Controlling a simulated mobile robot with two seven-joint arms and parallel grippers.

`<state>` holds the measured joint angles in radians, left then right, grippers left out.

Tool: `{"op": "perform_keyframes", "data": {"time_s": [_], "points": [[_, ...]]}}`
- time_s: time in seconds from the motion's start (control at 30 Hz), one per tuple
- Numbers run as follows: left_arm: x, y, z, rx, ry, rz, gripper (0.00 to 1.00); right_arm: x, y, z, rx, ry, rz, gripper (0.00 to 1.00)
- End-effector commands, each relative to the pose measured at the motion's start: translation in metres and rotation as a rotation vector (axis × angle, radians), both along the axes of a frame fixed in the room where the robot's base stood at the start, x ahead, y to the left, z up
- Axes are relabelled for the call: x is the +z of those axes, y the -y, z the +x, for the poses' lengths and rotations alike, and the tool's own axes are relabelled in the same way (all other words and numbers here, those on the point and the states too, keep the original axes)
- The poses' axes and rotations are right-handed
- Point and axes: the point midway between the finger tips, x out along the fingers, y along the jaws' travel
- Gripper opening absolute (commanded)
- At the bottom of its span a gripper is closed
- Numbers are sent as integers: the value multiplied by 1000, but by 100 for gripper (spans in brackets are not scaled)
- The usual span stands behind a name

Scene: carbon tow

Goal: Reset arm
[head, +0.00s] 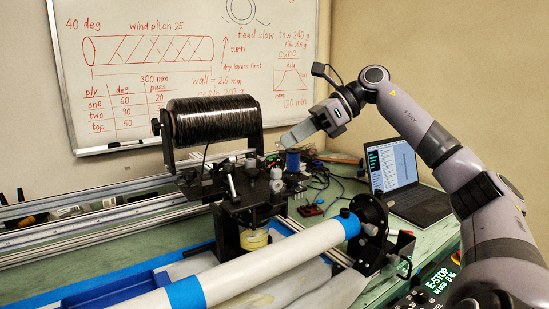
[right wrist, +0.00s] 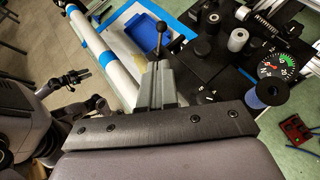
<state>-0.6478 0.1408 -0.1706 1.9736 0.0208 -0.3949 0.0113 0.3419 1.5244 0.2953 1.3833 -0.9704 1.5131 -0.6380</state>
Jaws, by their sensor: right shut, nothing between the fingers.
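My right gripper (head: 286,139) reaches in from the right and is shut and empty. It is raised above the bench, just right of the black carbon tow spool (head: 212,119) and above a small blue spool (head: 292,161). In the right wrist view its grey fingers (right wrist: 160,80) are together with nothing between them. The blue spool (right wrist: 267,91) shows there to the right of the fingers.
A white tube (head: 265,268) with blue bands lies across the front into a black end holder (head: 372,212). A black tow-guide carriage (head: 248,200) stands below the spool. A laptop (head: 405,178) sits at back right, near loose wires. A whiteboard (head: 190,20) hangs behind.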

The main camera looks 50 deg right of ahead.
Motion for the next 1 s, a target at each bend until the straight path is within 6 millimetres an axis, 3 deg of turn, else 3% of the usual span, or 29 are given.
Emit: {"op": "perform_keyframes", "data": {"time_s": [0.3,1.0], "points": [[6,1,4,-1,14,-3,43,21,20,-19,0,2,0,0],[7,-1,6,0,20,0,43,21,20,-19,1,0,1,0]]}}
